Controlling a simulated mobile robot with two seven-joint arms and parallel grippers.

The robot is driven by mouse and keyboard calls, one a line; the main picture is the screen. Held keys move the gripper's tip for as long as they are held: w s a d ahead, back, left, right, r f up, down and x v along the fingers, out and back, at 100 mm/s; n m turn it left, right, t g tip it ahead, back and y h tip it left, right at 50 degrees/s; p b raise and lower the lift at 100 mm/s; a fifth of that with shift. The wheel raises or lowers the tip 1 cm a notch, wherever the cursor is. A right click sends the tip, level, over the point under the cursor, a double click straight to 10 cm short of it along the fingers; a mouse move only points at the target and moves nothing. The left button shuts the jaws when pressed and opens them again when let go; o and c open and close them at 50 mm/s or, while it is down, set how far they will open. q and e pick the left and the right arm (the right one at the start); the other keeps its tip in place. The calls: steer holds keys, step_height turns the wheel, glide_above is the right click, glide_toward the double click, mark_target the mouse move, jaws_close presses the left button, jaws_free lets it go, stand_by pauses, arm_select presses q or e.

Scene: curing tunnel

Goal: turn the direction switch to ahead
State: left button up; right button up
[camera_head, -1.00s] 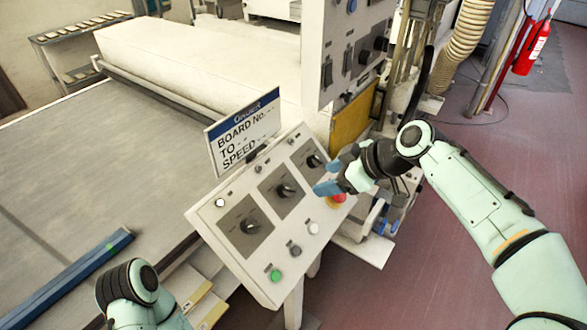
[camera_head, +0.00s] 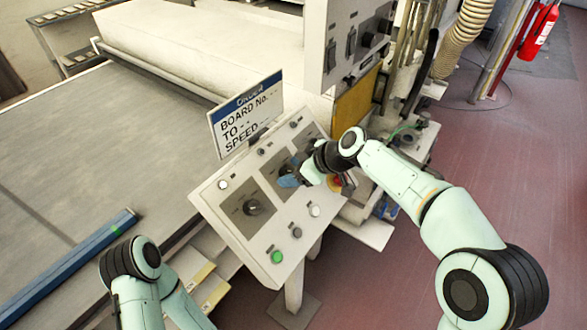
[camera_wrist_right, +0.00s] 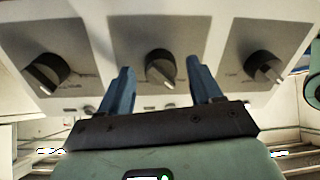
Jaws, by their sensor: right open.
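The sloped control panel (camera_head: 232,228) carries three black rotary switches on grey plates. The left switch (camera_head: 252,207) shows clearly in the head view; my right gripper partly covers the other two. In the right wrist view are a left switch (camera_wrist_right: 46,71), a middle switch (camera_wrist_right: 160,68) and a right switch (camera_wrist_right: 262,68). The labels are too small to read, so I cannot tell which is the direction switch. My right gripper (camera_head: 287,180) is open, its blue fingers (camera_wrist_right: 160,78) on either side of the middle switch's line, with no visible grip on it. My left gripper is out of view.
Below the switches are a green button (camera_head: 277,257), a grey button (camera_head: 296,233), a white button (camera_head: 315,211) and a red button (camera_head: 335,183) close to my right wrist. A sign (camera_head: 246,113) stands behind the panel. An upright switch box (camera_head: 345,50) rises behind.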

steer(key=shift+f, duration=0.1)
steer(key=c, duration=1)
steer(key=shift+c, duration=0.2)
steer(key=shift+m, duration=0.3)
steer(key=m, duration=0.9)
steer(key=shift+t, duration=0.3)
steer(key=m, duration=0.4)
steer(key=shift+m+p, duration=0.3)
steer(key=shift+p, duration=0.05)
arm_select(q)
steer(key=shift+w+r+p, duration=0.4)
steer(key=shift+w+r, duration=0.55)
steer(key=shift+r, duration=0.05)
arm_select(e)
steer(key=shift+m+t, duration=0.3)
steer(key=shift+m, duration=1.7)
